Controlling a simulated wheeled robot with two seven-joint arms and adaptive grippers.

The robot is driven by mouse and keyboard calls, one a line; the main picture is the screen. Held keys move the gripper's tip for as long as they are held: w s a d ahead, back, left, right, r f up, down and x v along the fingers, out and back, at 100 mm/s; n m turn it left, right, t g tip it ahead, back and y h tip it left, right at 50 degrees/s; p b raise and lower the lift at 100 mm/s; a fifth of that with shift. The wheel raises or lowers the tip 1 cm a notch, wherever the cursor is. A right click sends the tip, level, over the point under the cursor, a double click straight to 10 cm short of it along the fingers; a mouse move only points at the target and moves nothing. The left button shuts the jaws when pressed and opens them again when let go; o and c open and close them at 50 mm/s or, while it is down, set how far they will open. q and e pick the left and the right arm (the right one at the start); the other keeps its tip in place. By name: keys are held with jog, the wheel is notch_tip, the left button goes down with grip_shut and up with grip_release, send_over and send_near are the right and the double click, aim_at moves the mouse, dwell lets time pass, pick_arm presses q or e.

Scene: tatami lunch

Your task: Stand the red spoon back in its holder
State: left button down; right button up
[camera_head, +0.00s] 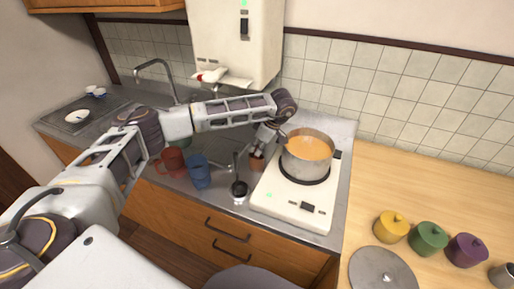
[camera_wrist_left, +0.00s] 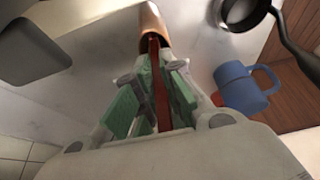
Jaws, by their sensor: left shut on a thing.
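My left gripper (camera_head: 264,143) is beside the pot, just above the small brown holder (camera_head: 257,163). In the left wrist view, its green-padded fingers (camera_wrist_left: 152,95) are shut on the red spoon (camera_wrist_left: 155,85), a thin dark-red strip between them. The spoon's far end meets the brown cylindrical holder (camera_wrist_left: 154,22). I cannot tell how deep it reaches inside. The spoon's near end is hidden by the gripper body. In the head view the spoon is not clearly made out. My right gripper is not in view.
A pot of orange soup (camera_head: 306,150) stands on the white cooker (camera_head: 285,202), close right of the gripper. Coloured lidded pots, one green (camera_head: 429,237), are at right.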

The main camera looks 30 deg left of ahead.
pick_arm(q)
jog(key=c, duration=1.5)
grip_release()
jog(key=shift+o, duration=0.2)
jog(key=o, duration=0.6)
jog(key=shift+c, duration=0.2)
jog(key=shift+r, duration=0.1)
jog(key=shift+r+p, duration=2)
jog(key=shift+r, duration=1.4)
